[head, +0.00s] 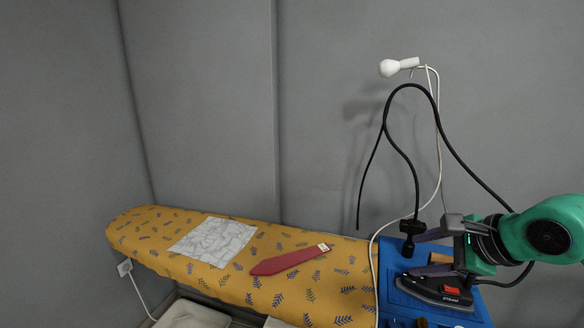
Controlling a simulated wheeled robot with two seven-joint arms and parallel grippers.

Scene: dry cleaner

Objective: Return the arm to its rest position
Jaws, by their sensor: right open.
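My right arm, green and black, comes in from the right edge. Its gripper (413,255) is open, above the blue iron rest at the right end of the ironing board. The dark steam iron (440,290) with a red part sits on the blue rest (391,308), just below the gripper. I cannot tell whether the fingers touch anything there. My left gripper is out of the picture.
The ironing board (165,224) has a yellow leaf-print cover. A black cable (388,118) and a white cord hang over the rest. Grey walls stand behind.

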